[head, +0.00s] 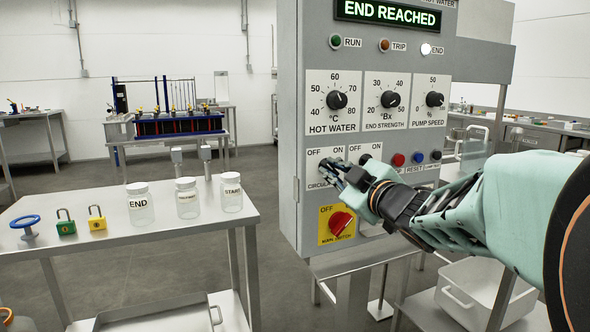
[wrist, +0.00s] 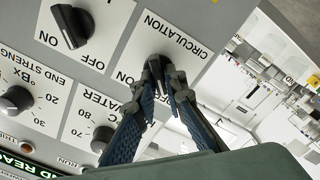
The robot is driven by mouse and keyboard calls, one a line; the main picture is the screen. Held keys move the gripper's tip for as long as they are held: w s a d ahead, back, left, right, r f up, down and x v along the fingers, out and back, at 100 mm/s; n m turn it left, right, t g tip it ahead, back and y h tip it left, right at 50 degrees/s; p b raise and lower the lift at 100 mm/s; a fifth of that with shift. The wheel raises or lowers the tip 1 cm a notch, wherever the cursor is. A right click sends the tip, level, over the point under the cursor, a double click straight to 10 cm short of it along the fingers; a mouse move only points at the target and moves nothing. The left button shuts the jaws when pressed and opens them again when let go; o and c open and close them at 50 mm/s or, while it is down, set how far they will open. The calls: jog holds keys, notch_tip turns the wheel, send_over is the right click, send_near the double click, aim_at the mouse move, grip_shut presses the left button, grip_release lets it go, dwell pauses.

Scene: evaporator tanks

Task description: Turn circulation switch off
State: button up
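The circulation switch is on a white plate (head: 318,160) low on the left of the grey control panel. In the head view my gripper (head: 335,173) covers its knob. In the wrist view, where the panel appears turned over, the dark knob (wrist: 158,62) sits at my fingertips (wrist: 162,78), beside the CIRCULATION label. The fingertips are close together around the knob's near end. I cannot tell whether they press on it. The knob's exact pointing direction is partly hidden by the fingers.
A second OFF/ON switch (wrist: 72,27) is next to it. The red main switch (head: 342,223) sits below, and dials such as hot water (head: 337,100) above. The display (head: 387,14) reads END REACHED. A table (head: 95,262) with jars and padlocks stands left.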

jog(key=o, duration=0.3)
